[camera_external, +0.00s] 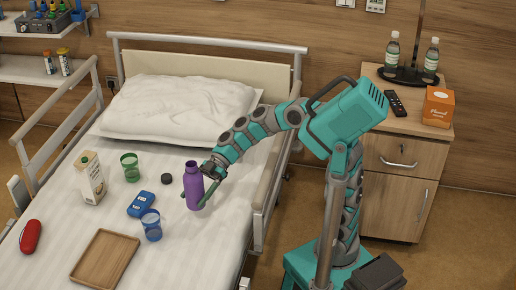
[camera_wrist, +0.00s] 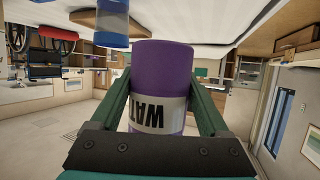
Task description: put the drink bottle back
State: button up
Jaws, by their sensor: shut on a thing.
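The purple drink bottle (camera_external: 194,187) stands upright over the bed, and my gripper (camera_external: 206,186) is shut on it. I cannot tell whether its base touches the bed. In the wrist view the purple bottle (camera_wrist: 162,68) appears upside down, with a pale label, between my gripper's two green fingers (camera_wrist: 160,112). A small dark round cap (camera_external: 167,179) lies on the bed to the left of the bottle. Two clear bottles with green labels (camera_external: 392,54) (camera_external: 431,60) stand on a black tray (camera_external: 407,76) on the bedside cabinet.
On the bed (camera_external: 62,215) are a carton (camera_external: 90,178), a green cup (camera_external: 130,167), a blue device (camera_external: 141,204), a blue cup (camera_external: 151,225), a wooden tray (camera_external: 104,259) and a red case (camera_external: 31,236). The cabinet (camera_external: 400,165) also holds a remote (camera_external: 395,103) and an orange box (camera_external: 438,107). A bed rail (camera_external: 268,190) stands near my arm.

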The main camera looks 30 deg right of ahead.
notch_tip(320, 180, down, 11)
jog(key=shift+r+b, duration=0.1)
jog(key=shift+b, duration=0.2)
jog(key=shift+f+b, duration=0.2)
jog(key=shift+b, duration=0.15)
jog(key=o, duration=1.6)
jog(key=shift+c, duration=0.2)
jog(key=shift+r, duration=0.1)
jog(key=shift+r+p, duration=0.15)
jog(key=shift+p, duration=0.15)
jog(key=shift+w+d+r, duration=0.1)
jog(key=shift+d, duration=0.05)
jog(key=v, duration=1.1)
jog(key=shift+d, duration=0.3)
